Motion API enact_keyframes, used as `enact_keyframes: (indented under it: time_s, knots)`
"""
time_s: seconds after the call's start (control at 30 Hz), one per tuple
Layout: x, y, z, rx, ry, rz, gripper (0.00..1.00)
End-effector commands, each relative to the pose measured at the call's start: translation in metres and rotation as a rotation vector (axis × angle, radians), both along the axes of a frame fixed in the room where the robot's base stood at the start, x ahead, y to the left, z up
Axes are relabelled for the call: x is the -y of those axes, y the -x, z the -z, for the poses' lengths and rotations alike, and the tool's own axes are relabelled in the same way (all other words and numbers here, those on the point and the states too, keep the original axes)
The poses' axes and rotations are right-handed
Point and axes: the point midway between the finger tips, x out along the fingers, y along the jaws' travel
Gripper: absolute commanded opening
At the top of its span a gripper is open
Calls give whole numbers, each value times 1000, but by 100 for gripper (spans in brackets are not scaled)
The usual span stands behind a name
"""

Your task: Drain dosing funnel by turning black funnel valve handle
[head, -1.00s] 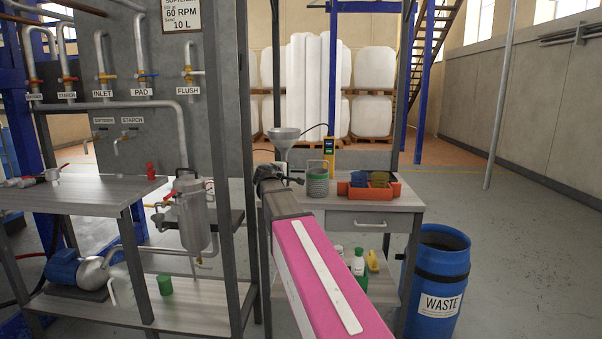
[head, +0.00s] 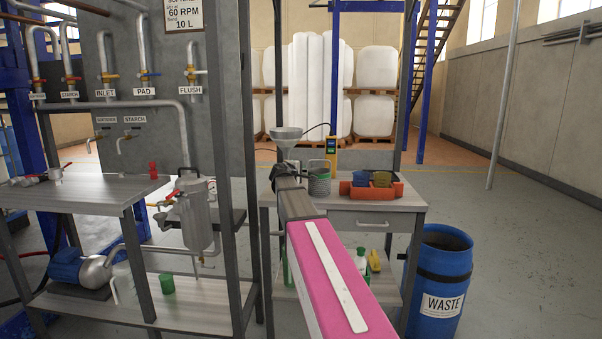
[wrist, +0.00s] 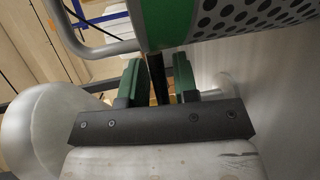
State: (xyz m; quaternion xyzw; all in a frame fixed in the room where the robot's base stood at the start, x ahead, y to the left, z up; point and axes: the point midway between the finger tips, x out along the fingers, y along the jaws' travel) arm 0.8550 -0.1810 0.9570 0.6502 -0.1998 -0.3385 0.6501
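The grey dosing funnel (head: 286,137) stands upright at the left of the small bench, with its lower part hidden by my arm. My gripper (head: 284,172) is just below the funnel cone in the head view. In the wrist view, my gripper (wrist: 158,85) has its two green-padded fingers apart. A narrow dark strip shows in the gap between them; I cannot tell whether it is the black valve handle or whether the fingers touch it. The handle is not clearly visible in the head view. A pale rounded surface, perhaps the funnel, is at the wrist view's left.
A perforated metal strainer (head: 319,184) with a green band is close beside my gripper; it also shows in the wrist view (wrist: 235,18). An orange tray (head: 371,189) is farther right on the bench (head: 400,203). A blue waste barrel (head: 437,285) stands to the right.

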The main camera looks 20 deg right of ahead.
Motion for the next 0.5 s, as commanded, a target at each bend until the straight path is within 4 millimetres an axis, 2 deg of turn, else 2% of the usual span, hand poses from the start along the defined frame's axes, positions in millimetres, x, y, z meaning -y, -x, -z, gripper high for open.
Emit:
enact_keyframes:
  time_s: [0.03,0.07,0.1,0.5]
  knots:
    - [0,0,0,0,0,0,11]
    - [0,0,0,0,0,0,1]
    - [0,0,0,0,0,0,0]
    - [0,0,-3,-20,48,0,0]
